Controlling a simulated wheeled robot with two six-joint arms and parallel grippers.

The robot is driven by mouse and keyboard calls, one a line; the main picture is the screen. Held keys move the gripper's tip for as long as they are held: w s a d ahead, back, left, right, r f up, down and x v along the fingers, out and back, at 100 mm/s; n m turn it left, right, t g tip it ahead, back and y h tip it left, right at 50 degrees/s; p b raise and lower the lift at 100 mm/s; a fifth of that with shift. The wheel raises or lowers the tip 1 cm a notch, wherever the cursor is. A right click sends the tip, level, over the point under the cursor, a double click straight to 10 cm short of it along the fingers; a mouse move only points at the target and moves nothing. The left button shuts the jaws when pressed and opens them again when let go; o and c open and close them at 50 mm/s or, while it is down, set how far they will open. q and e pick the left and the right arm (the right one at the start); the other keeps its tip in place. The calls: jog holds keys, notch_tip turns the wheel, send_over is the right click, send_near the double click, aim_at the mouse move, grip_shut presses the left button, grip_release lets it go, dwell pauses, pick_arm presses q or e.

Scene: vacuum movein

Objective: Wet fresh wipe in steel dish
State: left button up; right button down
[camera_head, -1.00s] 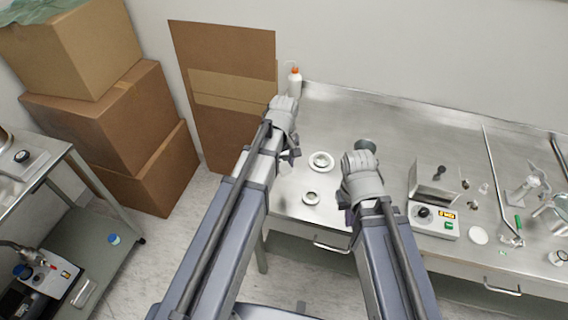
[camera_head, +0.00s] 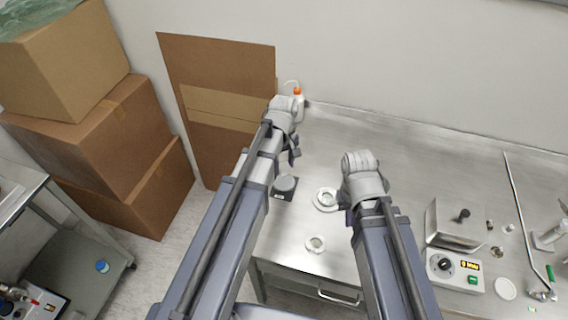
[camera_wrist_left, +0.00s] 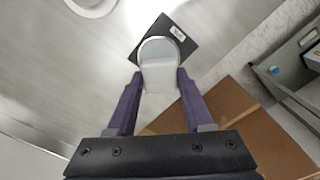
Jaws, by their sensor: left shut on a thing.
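My left gripper (camera_wrist_left: 159,95) is shut on a pale white thing (camera_wrist_left: 159,77), perhaps the wipe, in the left wrist view. Just beyond it is a grey round-topped thing on a black square base (camera_wrist_left: 181,33); whether they touch is unclear. This base also shows beside my left arm in the head view (camera_head: 279,193). My left gripper (camera_head: 293,153) is over the table's left end.
A white bottle with an orange cap (camera_head: 298,103) stands at the table's back left corner. Cardboard boxes (camera_head: 85,140) and a cardboard sheet (camera_head: 222,75) are to the left. A device with a dial (camera_head: 455,268) is at the right. Bare steel table (camera_head: 405,165) lies between.

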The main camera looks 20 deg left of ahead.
aim_at(284, 182)
pick_arm(q)
jog(key=shift+w+a, duration=0.1)
jog(key=shift+w, duration=0.15)
pick_arm(e)
jog(key=shift+w, duration=0.2)
pick_arm(q)
jog(key=shift+s+f, duration=0.1)
pick_arm(e)
jog(key=shift+s+f, duration=0.1)
jog(key=shift+f, duration=0.05)
